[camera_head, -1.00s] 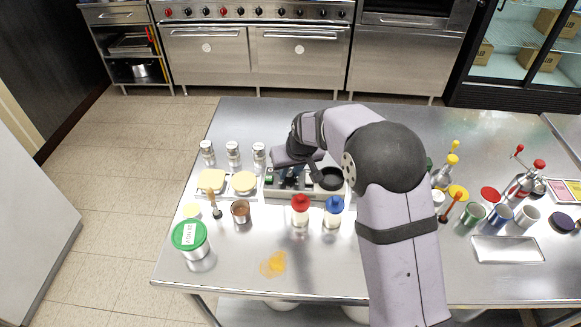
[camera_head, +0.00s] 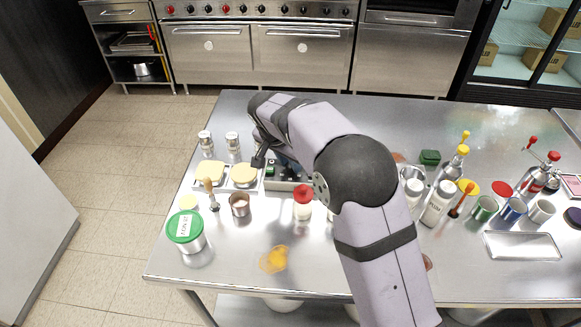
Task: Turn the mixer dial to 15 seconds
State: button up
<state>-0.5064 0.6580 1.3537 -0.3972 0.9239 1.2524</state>
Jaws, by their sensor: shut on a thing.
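The low grey mixer base (camera_head: 286,187) stands on the steel table near its middle, with a small green spot at its left end. My arm covers much of it, and its right part is hidden. My gripper (camera_head: 259,161) is low at the mixer's left end, beside the right-hand yellow-topped piece on the tray. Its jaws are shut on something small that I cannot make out. I cannot see the dial or read its setting from this view.
Two yellow-topped pieces (camera_head: 210,173) lie left of the mixer. Shakers (camera_head: 205,141) stand behind them. A red-capped bottle (camera_head: 303,204), a brown cup (camera_head: 239,205) and a green-lidded tub (camera_head: 187,232) stand in front. Bottles and cups crowd the right. The front middle is mostly clear.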

jog(key=m+h, duration=0.1)
jog(key=m, duration=0.1)
jog(key=shift+a+m+g, duration=0.15)
jog(key=shift+m+g, duration=0.15)
jog(key=shift+m, duration=0.1)
jog(key=m+p, duration=0.1)
jog(key=m+g+h+p, duration=0.1)
jog(key=m, duration=0.1)
jog(key=shift+w+a+r+m+p, duration=0.1)
jog(key=shift+r+m+p, duration=0.05)
jog(key=shift+m+p, duration=0.2)
jog(key=m+g+p, duration=0.1)
jog(key=m+p, duration=0.2)
jog(key=p, duration=0.1)
jog(key=shift+w+h, duration=0.15)
jog(key=shift+h, duration=0.15)
jog(key=m+g+p, duration=0.1)
jog(key=m+p, duration=0.1)
jog(key=p, duration=0.1)
jog(key=shift+w, duration=0.1)
jog(key=shift+m+p, duration=0.45)
jog(key=shift+p, duration=0.3)
jog(key=shift+f, duration=0.2)
jog(key=o, duration=1)
jog(key=shift+r, duration=0.15)
